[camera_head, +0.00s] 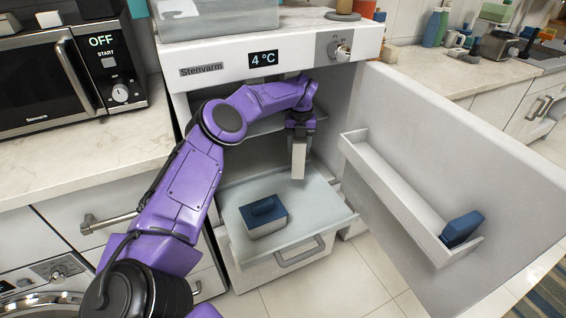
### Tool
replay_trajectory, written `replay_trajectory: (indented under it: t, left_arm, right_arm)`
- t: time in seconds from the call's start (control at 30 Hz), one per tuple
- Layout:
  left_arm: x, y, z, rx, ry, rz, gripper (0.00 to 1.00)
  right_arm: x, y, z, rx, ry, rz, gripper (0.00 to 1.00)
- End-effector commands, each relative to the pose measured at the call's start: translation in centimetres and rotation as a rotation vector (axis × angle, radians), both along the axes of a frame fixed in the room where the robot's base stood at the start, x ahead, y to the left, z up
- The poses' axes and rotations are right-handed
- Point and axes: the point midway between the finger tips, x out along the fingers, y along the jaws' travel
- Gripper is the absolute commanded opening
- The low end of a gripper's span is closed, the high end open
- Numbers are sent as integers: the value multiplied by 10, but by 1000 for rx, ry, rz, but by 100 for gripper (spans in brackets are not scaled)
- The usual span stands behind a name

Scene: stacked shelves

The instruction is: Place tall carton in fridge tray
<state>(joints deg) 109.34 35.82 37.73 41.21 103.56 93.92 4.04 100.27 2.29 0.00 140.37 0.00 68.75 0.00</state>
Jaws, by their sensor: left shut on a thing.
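My left gripper (299,125) reaches into the open fridge (227,103) and points down. It is shut on a tall pale carton (298,162), held upright below the fingers. The carton hangs over the rear part of the pulled-out fridge tray (325,198); I cannot tell if its lower end touches anything. A blue and white box (264,217) is in the front left part of the tray. My right gripper is not in view.
The fridge door (440,150) stands open at the right. A shelf (262,125) is inside the fridge behind my arm. The right side of the tray is clear.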

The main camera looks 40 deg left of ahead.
Motion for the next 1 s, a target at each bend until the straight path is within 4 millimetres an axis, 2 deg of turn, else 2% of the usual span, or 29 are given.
replay_trajectory:
  t: [0.03,0.13,0.23,0.3,0.37,0.6,1.0]
  left_arm:
    - [0,11,-6,2,-3,132,0]
    - [-1,27,-9,5,-6,352,0]
    - [-1,34,-10,5,-8,473,0]
    - [-2,31,-11,5,-7,501,0]
    - [-4,22,-15,5,-5,504,0]
    - [-14,-39,-44,5,-6,498,0]
    - [-22,-95,-78,7,-6,499,0]
  right_arm:
    - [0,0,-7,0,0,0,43]
    - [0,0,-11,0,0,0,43]
    - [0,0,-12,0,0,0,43]
    - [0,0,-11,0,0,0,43]
    - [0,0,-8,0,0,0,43]
    - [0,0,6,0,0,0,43]
    - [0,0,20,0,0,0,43]
